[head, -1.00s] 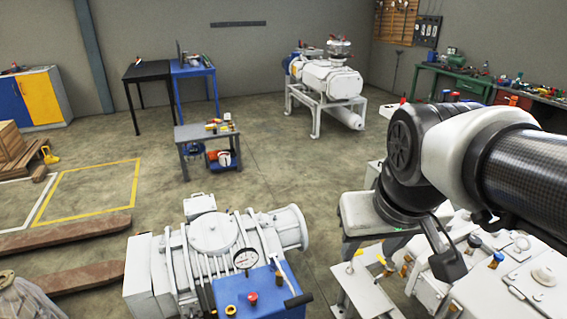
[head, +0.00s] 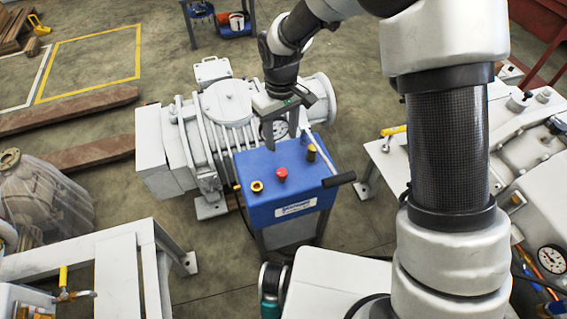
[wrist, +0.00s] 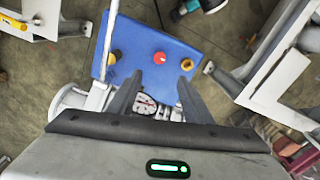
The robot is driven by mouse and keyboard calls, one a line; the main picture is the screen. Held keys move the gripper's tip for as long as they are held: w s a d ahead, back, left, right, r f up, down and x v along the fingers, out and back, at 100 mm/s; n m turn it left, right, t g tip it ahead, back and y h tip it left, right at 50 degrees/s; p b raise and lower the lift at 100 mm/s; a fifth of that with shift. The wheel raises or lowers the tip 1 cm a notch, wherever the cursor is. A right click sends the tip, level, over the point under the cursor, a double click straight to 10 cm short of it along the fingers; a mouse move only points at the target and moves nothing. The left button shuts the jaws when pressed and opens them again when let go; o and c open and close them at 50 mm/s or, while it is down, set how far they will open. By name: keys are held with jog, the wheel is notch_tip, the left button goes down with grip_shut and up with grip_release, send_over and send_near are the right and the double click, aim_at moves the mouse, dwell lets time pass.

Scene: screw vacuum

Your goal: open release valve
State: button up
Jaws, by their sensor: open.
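The white ribbed pump (head: 229,105) carries a blue control panel (head: 285,205). On the panel are a red button (head: 281,174), a yellow ring-shaped knob (head: 257,186) and a dark-yellow knob (head: 311,152). A lever with a black grip (head: 338,180) is at its right side. No label marks which is the release valve. My gripper (head: 280,130) is open and empty above the panel's back edge, in front of the pressure gauge. In the wrist view, the fingers (wrist: 160,78) point at the panel (wrist: 148,35), with the red button (wrist: 160,57) just beyond and between the tips.
A white machine with a pressure gauge (head: 551,259) stands at the right. A white frame (head: 130,245) with a yellow-handled valve (head: 64,275) is at the lower left. A wrapped part (head: 45,200) and wooden beams lie at the left. Floor between them is clear.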

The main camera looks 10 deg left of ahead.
aim_at(282, 172)
notch_tip(282, 172, down, 16)
jog(key=b, duration=0.2)
jog(key=shift+r+b, duration=0.2)
jog(key=shift+b, duration=0.1)
jog(key=c, duration=1.1)
